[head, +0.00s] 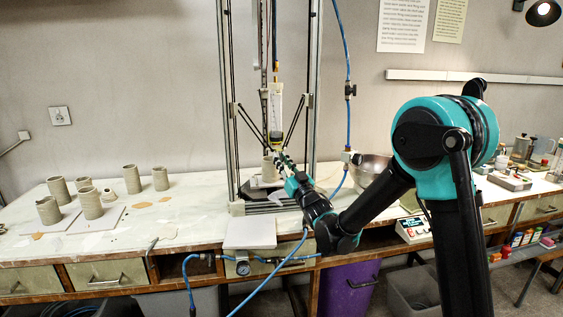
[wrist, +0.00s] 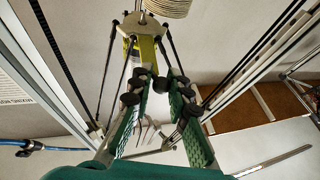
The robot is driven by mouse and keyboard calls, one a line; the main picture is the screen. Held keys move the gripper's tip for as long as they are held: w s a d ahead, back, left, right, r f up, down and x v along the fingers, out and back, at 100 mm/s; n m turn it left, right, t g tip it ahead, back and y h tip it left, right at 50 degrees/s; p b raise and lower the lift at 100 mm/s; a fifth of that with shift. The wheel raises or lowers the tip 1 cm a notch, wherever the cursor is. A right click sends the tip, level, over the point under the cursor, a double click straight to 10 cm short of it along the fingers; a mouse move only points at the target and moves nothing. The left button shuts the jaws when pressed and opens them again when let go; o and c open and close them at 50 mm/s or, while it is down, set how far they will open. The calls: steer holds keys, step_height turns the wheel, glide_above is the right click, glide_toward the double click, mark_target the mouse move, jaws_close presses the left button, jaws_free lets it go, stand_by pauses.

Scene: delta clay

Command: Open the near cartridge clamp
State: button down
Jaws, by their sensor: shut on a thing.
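A tall delta clay printer stands on the bench, with a clear cartridge (head: 276,103) hanging upright between its posts. A yellow-green clamp part (head: 276,140) sits at the cartridge's lower end, and it also shows in the wrist view (wrist: 147,50) beside a pale effector plate (wrist: 143,26). My gripper (head: 280,158) reaches in from the right at clamp height. In the wrist view, its green fingers with black joints (wrist: 161,76) converge at the clamp and are shut on a small part of it. The fingertips largely hide the gripped part, so the clamp's exact position cannot be told.
A ribbed clay pot (wrist: 175,7) stands under the nozzle. Thin black rods (wrist: 187,40) and metal posts (head: 314,100) surround my gripper closely. Several clay cups (head: 90,202) stand at the left. A metal bowl (head: 371,167) is right of the printer. A blue hose (head: 348,120) hangs nearby.

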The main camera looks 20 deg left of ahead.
steer(key=shift+s+r, duration=0.1)
steer(key=shift+r, duration=0.75)
steer(key=c, duration=1.5)
jaws_free()
steer(key=v, duration=1.2)
steer(key=shift+f, duration=0.1)
